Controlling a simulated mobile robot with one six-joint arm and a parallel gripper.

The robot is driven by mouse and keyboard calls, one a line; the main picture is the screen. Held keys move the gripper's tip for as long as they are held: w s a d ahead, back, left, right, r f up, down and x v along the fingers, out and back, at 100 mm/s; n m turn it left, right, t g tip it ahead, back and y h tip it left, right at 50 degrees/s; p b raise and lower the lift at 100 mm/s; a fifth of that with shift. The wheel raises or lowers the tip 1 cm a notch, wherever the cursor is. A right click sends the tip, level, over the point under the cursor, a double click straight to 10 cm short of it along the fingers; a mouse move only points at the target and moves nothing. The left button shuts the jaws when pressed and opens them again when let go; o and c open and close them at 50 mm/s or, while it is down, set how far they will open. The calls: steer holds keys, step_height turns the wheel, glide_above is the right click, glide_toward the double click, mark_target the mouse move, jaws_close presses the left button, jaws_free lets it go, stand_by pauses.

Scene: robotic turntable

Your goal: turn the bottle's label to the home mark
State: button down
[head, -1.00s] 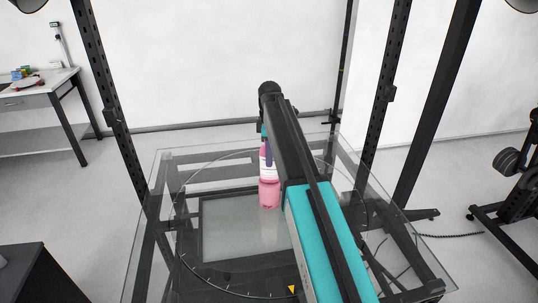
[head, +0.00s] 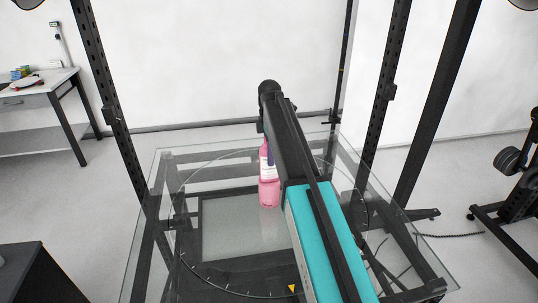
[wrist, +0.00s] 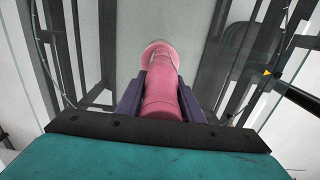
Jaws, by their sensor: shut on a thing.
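The pink bottle (head: 269,192) stands upright on the glass turntable (head: 240,262), partly behind my arm in the head view. A pale label (head: 265,170) shows on its upper part; its print is too small to read. My gripper (wrist: 160,98) is shut on the bottle, one dark finger on each side, in the wrist view. The pink bottle (wrist: 161,72) runs between the fingers there, seen from above. The home mark appears to be the orange-yellow triangle (head: 292,288) near the turntable's front edge; it also shows at the right in the wrist view (wrist: 267,72).
Dark upright posts (head: 107,110) frame the glass-topped stand on both sides. A side table (head: 40,95) with small items is at the far left. A dark cabinet (head: 30,275) is at the lower left. A weight rack (head: 510,160) stands at the right.

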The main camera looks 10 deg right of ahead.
steer(key=c, duration=1.2)
jaws_free()
steer(key=shift+o, duration=0.2)
steer(key=shift+r, duration=0.15)
steer(key=shift+r+b, duration=2.2)
steer(key=shift+r, duration=4.55)
steer(key=shift+r, duration=0.1)
